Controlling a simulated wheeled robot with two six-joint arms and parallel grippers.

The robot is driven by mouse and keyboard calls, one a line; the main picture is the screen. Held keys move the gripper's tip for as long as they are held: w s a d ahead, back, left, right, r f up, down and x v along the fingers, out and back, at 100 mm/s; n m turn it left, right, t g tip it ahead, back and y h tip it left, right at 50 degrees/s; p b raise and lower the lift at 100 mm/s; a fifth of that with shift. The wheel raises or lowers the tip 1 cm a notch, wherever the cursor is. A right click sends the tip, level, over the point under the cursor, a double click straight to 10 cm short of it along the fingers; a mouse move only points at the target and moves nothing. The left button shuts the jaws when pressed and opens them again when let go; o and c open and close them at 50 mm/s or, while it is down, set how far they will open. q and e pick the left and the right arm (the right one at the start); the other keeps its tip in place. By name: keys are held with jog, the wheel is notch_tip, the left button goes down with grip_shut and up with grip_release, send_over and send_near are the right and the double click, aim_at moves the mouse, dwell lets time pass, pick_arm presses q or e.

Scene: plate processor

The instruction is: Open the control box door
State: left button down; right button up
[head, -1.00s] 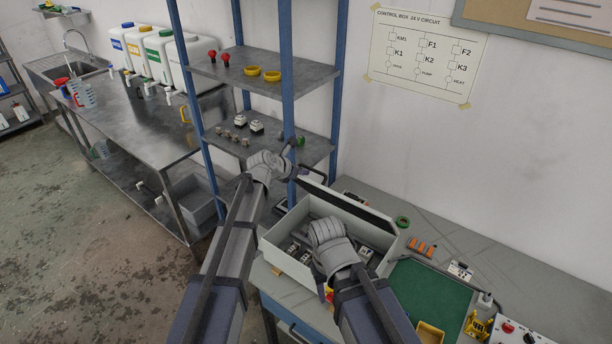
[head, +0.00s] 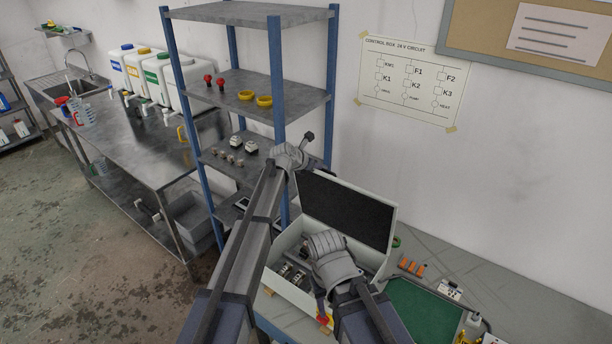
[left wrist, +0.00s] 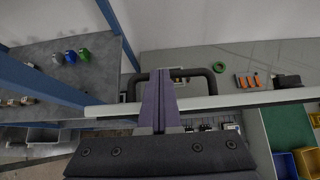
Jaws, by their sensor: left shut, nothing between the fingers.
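The control box (head: 289,291) is a pale open case on the bench with small components inside. Its door (head: 346,212) stands raised at the back, with its dark inner face toward me. My left gripper (head: 309,137) is at the door's upper left edge. In the left wrist view its purple fingers (left wrist: 159,98) are together and cross the door's white edge (left wrist: 235,101). Their tips overlap a dark bar handle (left wrist: 207,74); whether they touch it I cannot tell. My right gripper (head: 320,300) is over the box's front, its fingers too small to judge.
A blue-post shelf (head: 278,85) stands close behind and left of my left gripper. On the bench right of the box are a green mat (head: 420,312) and orange parts (head: 411,267). A circuit sheet (head: 412,80) hangs on the wall, which is clear below it.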

pick_arm(q)
jog(key=shift+w+d+r+g+p, duration=0.15)
jog(key=shift+w+d+g+p, duration=0.35)
jog(key=shift+w, duration=0.4)
jog(key=shift+w+d+f+y+p, duration=0.2)
jog(key=shift+w+d+y+p, duration=0.2)
jog(key=shift+w+d, duration=0.1)
jog(key=shift+a, duration=0.15)
jog(key=shift+s+r, duration=0.1)
jog(key=shift+s, duration=0.05)
